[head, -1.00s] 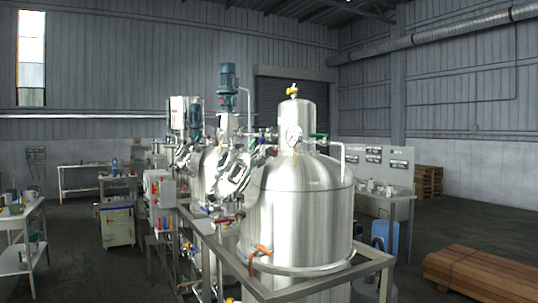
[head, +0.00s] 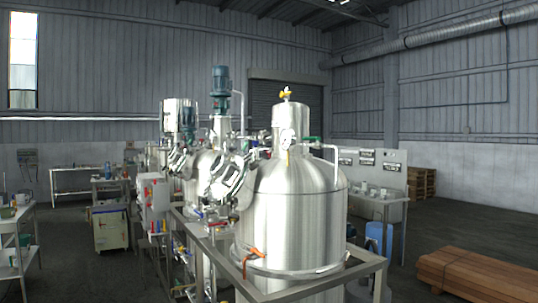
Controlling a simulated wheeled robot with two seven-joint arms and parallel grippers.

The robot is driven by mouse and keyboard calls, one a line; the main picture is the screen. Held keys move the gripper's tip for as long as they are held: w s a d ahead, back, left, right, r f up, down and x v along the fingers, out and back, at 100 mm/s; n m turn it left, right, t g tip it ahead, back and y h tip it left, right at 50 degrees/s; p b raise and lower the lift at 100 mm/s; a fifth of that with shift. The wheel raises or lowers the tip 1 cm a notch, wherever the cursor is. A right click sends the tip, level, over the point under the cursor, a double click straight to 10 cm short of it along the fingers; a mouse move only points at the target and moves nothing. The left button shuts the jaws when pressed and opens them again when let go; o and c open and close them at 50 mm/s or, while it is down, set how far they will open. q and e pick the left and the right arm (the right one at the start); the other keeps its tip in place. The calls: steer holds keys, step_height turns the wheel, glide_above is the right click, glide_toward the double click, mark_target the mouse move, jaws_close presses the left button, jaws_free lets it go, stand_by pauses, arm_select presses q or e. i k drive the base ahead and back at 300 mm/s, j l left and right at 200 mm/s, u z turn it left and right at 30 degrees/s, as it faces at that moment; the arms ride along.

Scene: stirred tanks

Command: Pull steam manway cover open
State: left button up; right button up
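Several shiny steel stirred tanks stand in a row in the head view. The nearest tank (head: 293,215) is a large upright cylinder with a domed top and a yellow-topped neck. Behind it to the left, a second tank carries a round bolted fitting (head: 228,176) on its slanted side, which looks like a manway cover; I cannot tell whether it is shut or which cover is the steam one. Neither of my grippers shows in the view.
A grey steel frame (head: 368,268) surrounds the tanks at the front. A stack of wooden planks (head: 480,277) lies at the lower right. Benches stand at the left and behind the tanks.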

mark_target(227, 170)
steer(key=l+u, duration=0.15)
steer(key=l, duration=0.95)
steer(key=i+l+u, duration=0.15)
steer(key=i+l, duration=0.3)
steer(key=i+l+u, duration=0.15)
steer(key=i+l, duration=0.25)
steer(key=l, duration=0.2)
steer(key=i, duration=0.45)
steer(key=j+u, duration=0.05)
steer(key=j, duration=0.05)
